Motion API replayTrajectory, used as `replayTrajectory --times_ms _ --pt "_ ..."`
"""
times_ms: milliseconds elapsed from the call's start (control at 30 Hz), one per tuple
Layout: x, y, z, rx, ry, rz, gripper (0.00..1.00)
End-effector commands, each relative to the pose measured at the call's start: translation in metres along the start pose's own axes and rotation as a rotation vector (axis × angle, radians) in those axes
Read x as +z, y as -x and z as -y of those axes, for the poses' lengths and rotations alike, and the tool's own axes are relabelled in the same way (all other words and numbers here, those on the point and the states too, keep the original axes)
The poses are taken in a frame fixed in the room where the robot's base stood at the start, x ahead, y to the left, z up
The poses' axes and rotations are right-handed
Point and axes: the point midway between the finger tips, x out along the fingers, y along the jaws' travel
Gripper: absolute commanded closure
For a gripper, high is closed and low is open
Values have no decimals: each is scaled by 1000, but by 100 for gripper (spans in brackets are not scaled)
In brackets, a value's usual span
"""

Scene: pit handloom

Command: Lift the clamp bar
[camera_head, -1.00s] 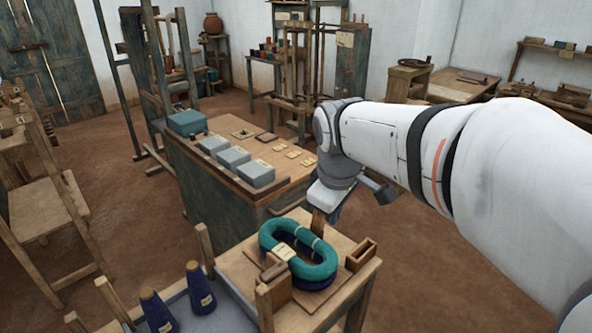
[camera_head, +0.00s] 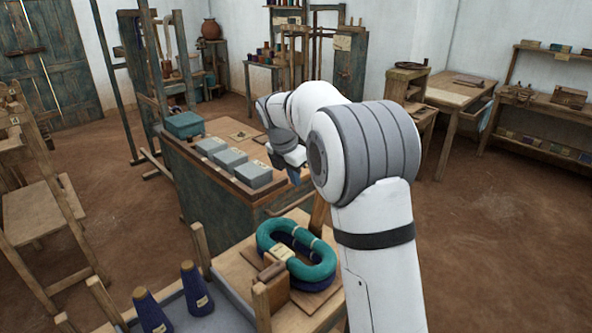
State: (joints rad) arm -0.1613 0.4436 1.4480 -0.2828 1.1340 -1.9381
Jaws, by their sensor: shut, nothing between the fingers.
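My gripper (camera_head: 294,175) is over the right end of the long workbench (camera_head: 186,160), fingers pointing down. It is small in view, looks shut and has nothing visible in it. I cannot tell for sure which piece is the clamp bar. A short wooden bar (camera_head: 272,271) lies at the near left side of a teal and dark blue skein (camera_head: 312,262) on a small wooden stand (camera_head: 238,272). A wooden upright (camera_head: 319,214) rises behind the skein. My gripper is above and behind the skein, apart from it. My arm hides the stand's right side.
Several grey boxes (camera_head: 231,161) line the bench, with a teal case (camera_head: 184,124) at its far left. Two dark cones of yarn (camera_head: 150,310) stand at the front left. A wooden chair (camera_head: 40,215) is at left. The floor at right is clear.

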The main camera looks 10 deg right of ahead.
Motion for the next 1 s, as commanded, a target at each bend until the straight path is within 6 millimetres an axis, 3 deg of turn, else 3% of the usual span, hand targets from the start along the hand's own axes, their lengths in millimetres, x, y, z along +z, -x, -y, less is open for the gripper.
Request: replayTrajectory --times_ms 267,500,1000 --pt "0 -60 1 -3 -2 -3 100" --pt "33 -65 1 0 -6 -1 100" --pt "40 -67 0 1 -3 -3 100"
